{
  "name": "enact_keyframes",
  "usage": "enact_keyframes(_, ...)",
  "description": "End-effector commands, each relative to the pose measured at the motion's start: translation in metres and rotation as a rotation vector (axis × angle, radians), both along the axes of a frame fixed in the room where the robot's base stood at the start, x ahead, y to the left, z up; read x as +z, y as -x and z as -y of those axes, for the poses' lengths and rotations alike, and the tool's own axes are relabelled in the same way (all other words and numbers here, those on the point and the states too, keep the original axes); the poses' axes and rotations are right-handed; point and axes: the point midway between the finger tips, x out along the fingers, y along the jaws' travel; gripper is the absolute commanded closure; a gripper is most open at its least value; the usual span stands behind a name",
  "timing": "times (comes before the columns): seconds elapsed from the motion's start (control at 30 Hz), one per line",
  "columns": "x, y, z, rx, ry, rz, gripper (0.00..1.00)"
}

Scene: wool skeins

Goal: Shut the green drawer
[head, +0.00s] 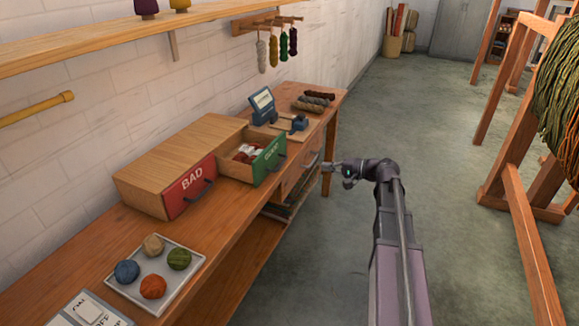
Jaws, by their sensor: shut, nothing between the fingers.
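The green drawer (269,159) stands pulled out of the wooden cabinet (175,148) on the workbench. Red and white skeins (246,153) lie inside it. Its dark handle (279,164) is on the green front. A red drawer marked BAD (189,187) is to its left and looks shut, flush with the cabinet. My gripper (326,167) is shut and empty, to the right of the green front and apart from it, out by the bench's front edge.
A tray (189,272) with several yarn balls lies at the near left of the bench (228,230). A blue scale-like device (263,104) and dark skeins (312,102) are beyond the drawer. A wooden shelf (100,45) hangs above.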

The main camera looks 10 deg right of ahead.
Motion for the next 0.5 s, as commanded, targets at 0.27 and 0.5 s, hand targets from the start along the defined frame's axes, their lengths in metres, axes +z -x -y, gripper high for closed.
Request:
enact_keyframes(0.27,-0.002,-0.004,-0.006,0.001,0.001,0.000,1.00)
enact_keyframes(0.5,-0.008,-0.018,-0.025,0.002,0.002,-0.001,1.00)
